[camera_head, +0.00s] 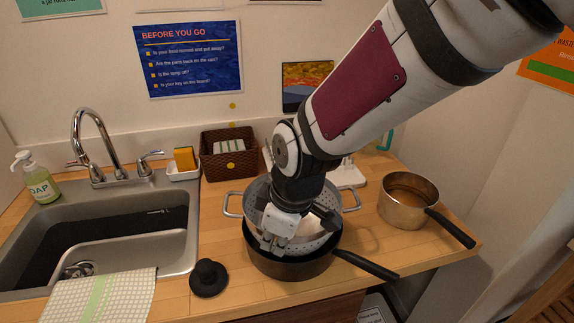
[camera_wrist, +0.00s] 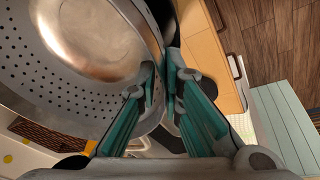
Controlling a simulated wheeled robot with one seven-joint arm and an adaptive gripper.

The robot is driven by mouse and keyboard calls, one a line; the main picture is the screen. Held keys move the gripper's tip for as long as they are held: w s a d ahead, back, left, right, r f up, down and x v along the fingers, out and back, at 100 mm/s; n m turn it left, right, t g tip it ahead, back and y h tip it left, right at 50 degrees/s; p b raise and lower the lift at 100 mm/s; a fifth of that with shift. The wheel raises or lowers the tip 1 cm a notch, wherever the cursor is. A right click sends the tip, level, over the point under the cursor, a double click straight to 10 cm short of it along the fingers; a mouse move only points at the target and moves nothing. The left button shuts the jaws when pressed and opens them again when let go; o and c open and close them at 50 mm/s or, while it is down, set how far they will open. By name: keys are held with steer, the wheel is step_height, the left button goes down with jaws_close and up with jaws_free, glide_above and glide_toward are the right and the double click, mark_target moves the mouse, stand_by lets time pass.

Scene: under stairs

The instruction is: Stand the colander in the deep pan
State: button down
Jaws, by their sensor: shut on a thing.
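The colander (camera_head: 259,200) is a grey metal bowl with small holes and two loop handles. It is over the black deep pan (camera_head: 290,269), its lower part overlapping the pan's opening; I cannot tell whether it rests on the pan's bottom. My gripper (camera_head: 278,240) is shut on the colander's near wall. In the wrist view the colander (camera_wrist: 62,92) fills the left side, and the fingertips of my gripper (camera_wrist: 163,78) pinch its edge. A dark strip of the pan shows beyond it. My arm hides the colander's middle.
A steel saucepan (camera_head: 407,202) stands to the right, its handle toward the counter edge. A black lid-like disc (camera_head: 208,279) lies left of the pan. A wicker basket (camera_head: 228,165) stands behind. The sink (camera_head: 180,245) is at left, with a cloth (camera_head: 100,297) on its front edge.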

steer(key=shift+f, duration=0.5)
steer(key=shift+f, duration=0.15)
steer(key=c, duration=1.7)
jaws_free()
steer(key=v, duration=1.2)
steer(key=s+d+r+m+t, duration=0.1)
steer(key=s+d+m, duration=0.2)
steer(key=d+m, duration=0.2)
steer(key=s+d+r+m+h, duration=0.1)
steer(key=s+d+m, duration=0.3)
steer(key=d, duration=0.5)
steer(key=s+d+r+m+t+h, duration=0.1)
steer(key=s+d+r+m, duration=0.1)
steer(key=s+d+m, duration=0.2)
steer(key=shift+d+m+t+p, duration=0.3)
steer(key=shift+d+m, duration=0.6)
steer(key=shift+d, duration=0.55)
